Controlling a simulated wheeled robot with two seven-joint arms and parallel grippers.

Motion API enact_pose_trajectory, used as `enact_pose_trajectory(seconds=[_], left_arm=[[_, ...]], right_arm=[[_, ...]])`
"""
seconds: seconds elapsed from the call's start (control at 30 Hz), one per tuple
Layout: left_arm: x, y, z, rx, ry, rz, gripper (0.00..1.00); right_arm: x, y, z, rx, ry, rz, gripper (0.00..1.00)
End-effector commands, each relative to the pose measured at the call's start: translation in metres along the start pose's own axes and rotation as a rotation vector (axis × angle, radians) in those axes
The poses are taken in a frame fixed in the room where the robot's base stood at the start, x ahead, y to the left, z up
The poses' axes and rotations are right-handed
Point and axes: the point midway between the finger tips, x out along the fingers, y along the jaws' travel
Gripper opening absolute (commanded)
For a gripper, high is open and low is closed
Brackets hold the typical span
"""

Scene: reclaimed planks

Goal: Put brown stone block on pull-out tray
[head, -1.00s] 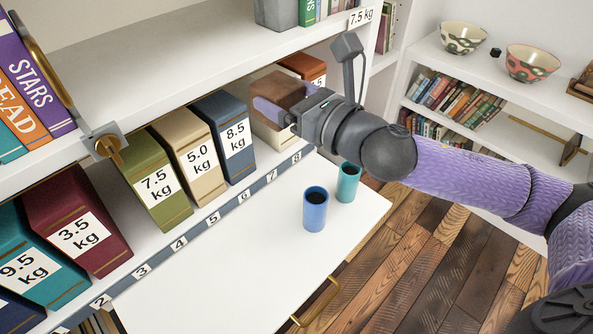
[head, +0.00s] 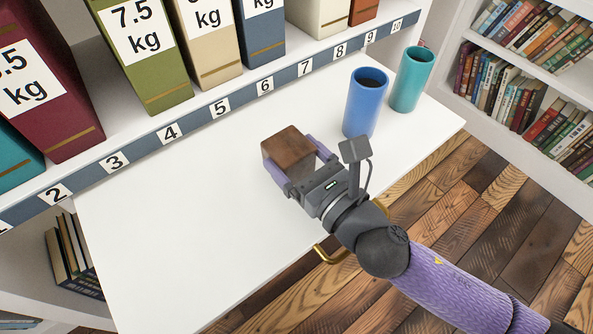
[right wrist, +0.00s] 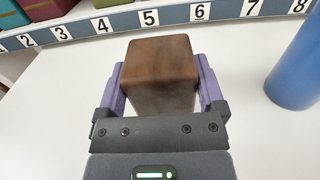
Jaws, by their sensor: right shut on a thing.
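The brown stone block (head: 288,147) is held between the purple fingers of my right gripper (head: 300,160), over the white pull-out tray (head: 180,230). The block (right wrist: 160,70) also fills the middle of the right wrist view, with a purple finger on each side. The right gripper (right wrist: 160,88) is shut on it. I cannot tell whether the block's underside touches the tray or is slightly above it. My left gripper is not in view.
A blue cup (head: 365,103) and a teal cup (head: 410,80) stand on the tray's right part. A numbered shelf edge (head: 220,106) runs behind the tray, with several weight-labelled blocks above. A brass handle (head: 332,256) is at the tray's front. The tray's left part is bare.

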Motion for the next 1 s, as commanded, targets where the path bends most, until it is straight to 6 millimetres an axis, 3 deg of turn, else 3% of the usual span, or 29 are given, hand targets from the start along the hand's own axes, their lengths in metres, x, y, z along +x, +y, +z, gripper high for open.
enact_pose_trajectory(seconds=[0.03, 0.07, 0.4, 0.43, 0.5, 0.9, 1.0], left_arm=[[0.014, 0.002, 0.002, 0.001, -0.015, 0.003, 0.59], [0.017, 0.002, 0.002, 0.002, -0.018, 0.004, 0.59], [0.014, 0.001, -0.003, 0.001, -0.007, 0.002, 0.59], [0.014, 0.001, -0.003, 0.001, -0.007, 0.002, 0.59], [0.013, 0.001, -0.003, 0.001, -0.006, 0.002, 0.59], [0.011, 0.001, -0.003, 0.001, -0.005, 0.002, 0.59], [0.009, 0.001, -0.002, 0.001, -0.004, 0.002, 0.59]], right_arm=[[0.000, 0.000, -0.019, 0.006, 0.004, 0.000, 0.00], [0.000, 0.000, -0.022, 0.005, 0.004, 0.000, 0.00], [0.000, 0.000, -0.018, -0.001, -0.002, -0.001, 0.00], [0.000, 0.000, -0.019, 0.000, 0.000, -0.001, 0.90], [0.000, 0.000, -0.019, -0.001, 0.000, -0.001, 1.00], [-0.001, 0.000, -0.014, 0.000, -0.001, -0.001, 1.00], [-0.014, 0.000, -0.016, 0.003, 0.002, -0.002, 1.00]])
